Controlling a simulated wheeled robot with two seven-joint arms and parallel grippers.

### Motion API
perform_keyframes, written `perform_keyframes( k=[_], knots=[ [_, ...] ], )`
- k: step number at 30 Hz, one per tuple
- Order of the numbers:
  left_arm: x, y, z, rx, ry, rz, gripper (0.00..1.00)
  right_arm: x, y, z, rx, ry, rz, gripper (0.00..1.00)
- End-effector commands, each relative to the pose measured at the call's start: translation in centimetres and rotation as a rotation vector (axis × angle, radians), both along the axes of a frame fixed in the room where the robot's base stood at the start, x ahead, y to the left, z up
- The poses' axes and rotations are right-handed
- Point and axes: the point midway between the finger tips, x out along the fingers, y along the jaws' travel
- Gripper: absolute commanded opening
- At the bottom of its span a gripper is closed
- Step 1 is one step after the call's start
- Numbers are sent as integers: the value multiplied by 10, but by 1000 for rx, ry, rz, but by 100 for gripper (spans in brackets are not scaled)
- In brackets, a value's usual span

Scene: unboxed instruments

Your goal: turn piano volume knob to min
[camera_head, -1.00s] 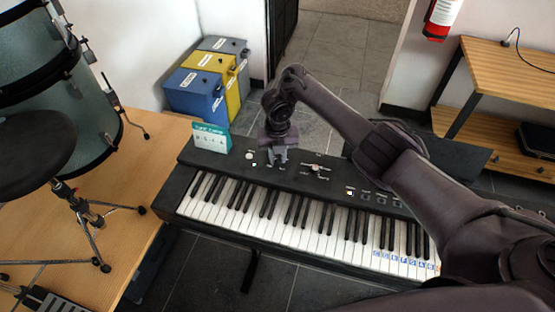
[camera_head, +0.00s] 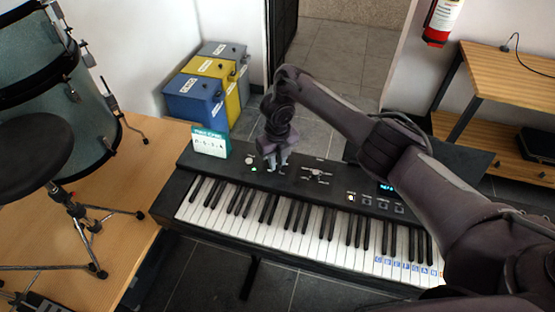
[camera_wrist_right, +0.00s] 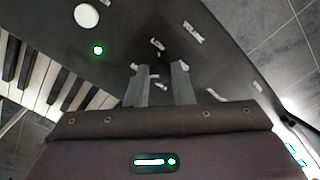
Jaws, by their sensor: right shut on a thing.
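The piano (camera_head: 300,186) is a long black keyboard with its control panel along the back. My right gripper (camera_head: 277,164) reaches down onto the left part of that panel. In the right wrist view its two grey fingers (camera_wrist_right: 162,82) are shut on the volume knob (camera_wrist_right: 160,74), which is dark and mostly hidden between them. The lettering VOLUME (camera_wrist_right: 192,32) and LOW (camera_wrist_right: 157,45) stands beyond the fingertips. The knob's pointer direction is hard to tell. My left gripper is not in view.
A round white button (camera_head: 249,160) and a green light lie left of the gripper. A small teal-topped card (camera_head: 210,141) stands at the panel's left end. A lit display (camera_head: 387,187) is farther right. Drums (camera_head: 60,95) stand left, and blue, yellow and grey boxes (camera_head: 195,98) behind.

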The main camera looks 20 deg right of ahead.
Motion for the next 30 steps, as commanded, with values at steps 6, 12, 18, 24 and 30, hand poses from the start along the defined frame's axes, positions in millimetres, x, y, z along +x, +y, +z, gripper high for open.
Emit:
perform_keyframes(
  k=[6,12,18,24,30],
  knots=[
    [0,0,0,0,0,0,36,0,0,0,-1,0,1,0],
    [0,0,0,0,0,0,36,0,0,0,-1,0,0,43],
    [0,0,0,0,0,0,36,0,0,0,-1,0,0,43],
    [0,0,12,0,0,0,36,0,0,13,-2,-1,1,43],
    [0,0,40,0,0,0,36,1,-1,46,-3,-3,1,43]
  ],
)
